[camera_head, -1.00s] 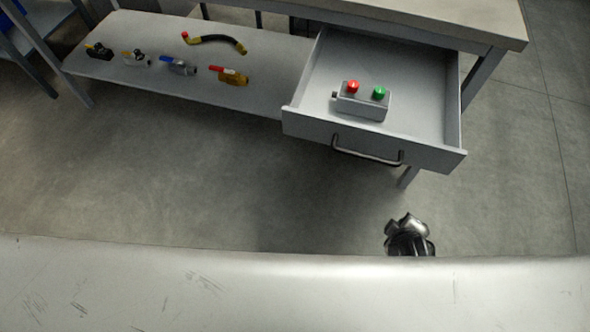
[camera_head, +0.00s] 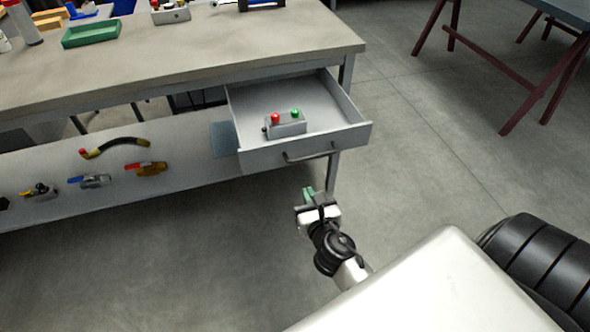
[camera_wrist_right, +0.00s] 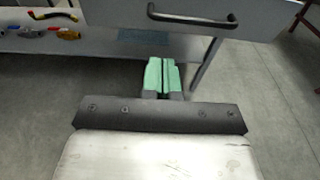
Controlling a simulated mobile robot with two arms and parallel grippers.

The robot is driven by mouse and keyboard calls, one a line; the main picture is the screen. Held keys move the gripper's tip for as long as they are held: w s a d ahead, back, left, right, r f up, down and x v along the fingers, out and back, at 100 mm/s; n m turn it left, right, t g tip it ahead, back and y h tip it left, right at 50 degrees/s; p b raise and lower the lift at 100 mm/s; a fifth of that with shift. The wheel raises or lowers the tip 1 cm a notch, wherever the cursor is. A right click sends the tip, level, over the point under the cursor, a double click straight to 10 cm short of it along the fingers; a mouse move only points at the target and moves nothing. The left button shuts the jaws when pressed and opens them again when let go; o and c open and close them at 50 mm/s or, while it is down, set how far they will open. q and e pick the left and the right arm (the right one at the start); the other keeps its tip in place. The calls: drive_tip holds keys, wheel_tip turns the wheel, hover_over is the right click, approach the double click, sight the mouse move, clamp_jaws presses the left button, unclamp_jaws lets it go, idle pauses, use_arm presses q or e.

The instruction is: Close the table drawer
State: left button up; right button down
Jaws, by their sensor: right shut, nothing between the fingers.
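The table drawer (camera_head: 345,138) is pulled out from the right end of the workbench (camera_head: 215,48). Its dark bar handle (camera_head: 310,154) is on the front panel; the handle (camera_wrist_right: 192,18) also shows at the top of the right wrist view. A grey button box (camera_head: 287,125) with a red and a green button sits inside the drawer. My right gripper (camera_head: 308,192) is in front of and below the drawer front, apart from it. Its green fingers (camera_wrist_right: 161,74) are shut and empty in the right wrist view. My left gripper is not in view.
A lower shelf (camera_head: 195,172) under the bench holds several valves and a hose (camera_head: 115,143). A green tray (camera_head: 91,33) stands on the bench top. A dark red trestle (camera_head: 540,95) is at the upper right. The floor right of the drawer is clear.

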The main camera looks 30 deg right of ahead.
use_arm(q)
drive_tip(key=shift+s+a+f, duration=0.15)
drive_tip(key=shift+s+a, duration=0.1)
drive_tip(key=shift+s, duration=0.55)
use_arm(e)
drive_tip(key=r+x, duration=0.1)
drive_tip(key=x, duration=0.8)
